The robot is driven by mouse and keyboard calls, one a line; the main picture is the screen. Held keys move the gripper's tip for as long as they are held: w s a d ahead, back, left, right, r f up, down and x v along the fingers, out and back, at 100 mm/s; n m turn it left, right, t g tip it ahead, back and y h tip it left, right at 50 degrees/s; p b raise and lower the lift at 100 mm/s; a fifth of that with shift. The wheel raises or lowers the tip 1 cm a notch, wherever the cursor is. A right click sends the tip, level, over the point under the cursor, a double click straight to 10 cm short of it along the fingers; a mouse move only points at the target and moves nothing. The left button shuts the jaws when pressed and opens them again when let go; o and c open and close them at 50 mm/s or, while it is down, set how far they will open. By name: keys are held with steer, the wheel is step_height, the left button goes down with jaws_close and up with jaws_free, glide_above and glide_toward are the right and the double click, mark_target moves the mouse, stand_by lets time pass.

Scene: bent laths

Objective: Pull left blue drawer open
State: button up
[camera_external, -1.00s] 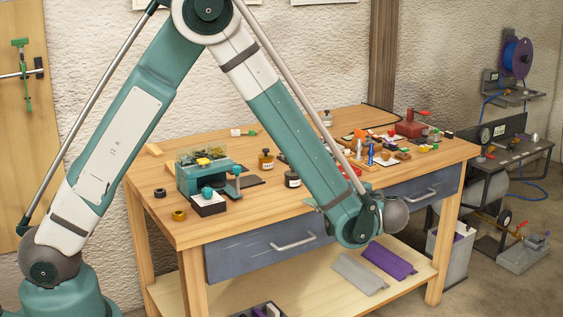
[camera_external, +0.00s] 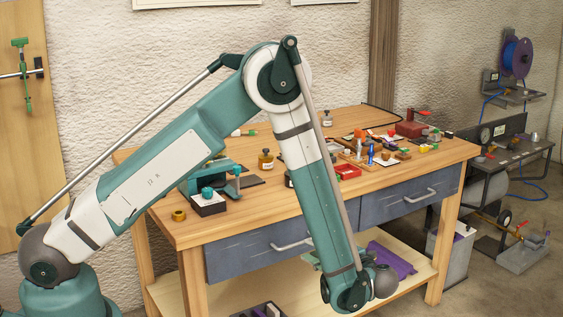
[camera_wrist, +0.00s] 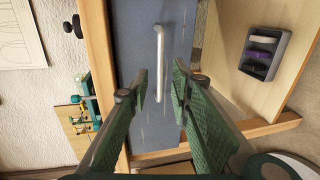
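The left blue drawer (camera_external: 235,256) sits flush under the workbench top, apparently closed. Its silver bar handle (camera_external: 290,244) shows just left of my forearm; the drawer's right part is hidden behind the arm. In the wrist view, the blue drawer front (camera_wrist: 135,45) fills the middle, and the handle (camera_wrist: 159,62) lies ahead, in line with the gap between my fingers. My gripper (camera_wrist: 161,85) is open and empty, apart from the handle.
The right blue drawer (camera_external: 385,206) is closed beside it. The wooden bench top (camera_external: 240,213) holds tools and jars. On the lower shelf (camera_external: 230,292) are a dark tray of purple items, also in the wrist view (camera_wrist: 286,54), and a purple piece (camera_external: 392,260).

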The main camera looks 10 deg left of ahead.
mark_target(300, 243)
steer(key=shift+w+a, duration=0.1)
stand_by(0.3)
steer(key=shift+b+x, duration=0.85)
steer(key=shift+x, duration=2.9)
jaws_close()
